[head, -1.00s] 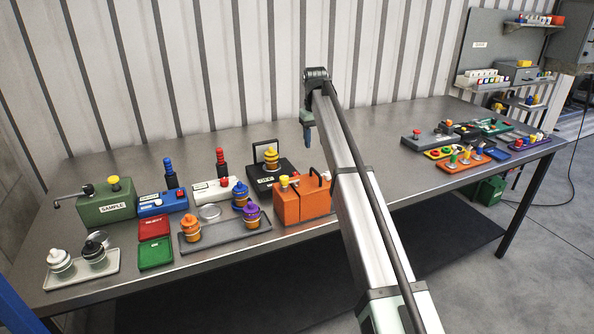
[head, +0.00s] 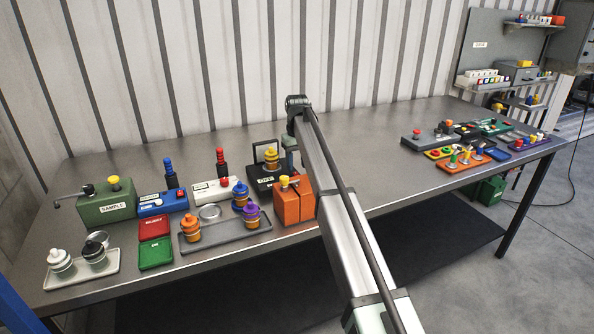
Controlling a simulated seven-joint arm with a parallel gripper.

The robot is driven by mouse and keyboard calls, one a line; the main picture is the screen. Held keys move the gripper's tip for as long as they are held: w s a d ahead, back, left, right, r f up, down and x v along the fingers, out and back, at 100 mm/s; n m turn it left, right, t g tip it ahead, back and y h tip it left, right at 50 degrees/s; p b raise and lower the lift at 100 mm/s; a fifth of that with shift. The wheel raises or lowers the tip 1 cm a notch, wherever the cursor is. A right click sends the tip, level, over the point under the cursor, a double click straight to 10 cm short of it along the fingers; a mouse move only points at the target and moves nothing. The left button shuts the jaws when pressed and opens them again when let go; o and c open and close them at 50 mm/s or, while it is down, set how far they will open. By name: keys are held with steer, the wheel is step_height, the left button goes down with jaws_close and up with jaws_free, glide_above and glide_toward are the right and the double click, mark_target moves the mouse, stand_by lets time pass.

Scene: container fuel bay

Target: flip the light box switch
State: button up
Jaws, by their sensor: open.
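No label in view reads as the light box, and I cannot tell which box or switch it is. Candidate boxes stand on the table's left half: a white box (head: 203,191) with a red button, a blue box (head: 162,204) with a blue-topped post, and a green SAMPLE box (head: 105,208) with a yellow knob. My gripper (head: 290,166) points down, open and empty, above the table just right of a black box (head: 262,184) carrying a yellow jar, and behind an orange box (head: 292,207). My arm hides part of the orange box. The fingertips are small and hard to make out.
A grey tray (head: 226,237) with orange, blue and purple jars lies in front. A pale tray (head: 80,280) holds two jars. Coloured panels (head: 470,163) cover the right end. The table's middle back is clear.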

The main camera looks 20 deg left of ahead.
steer(key=shift+f, duration=1.6)
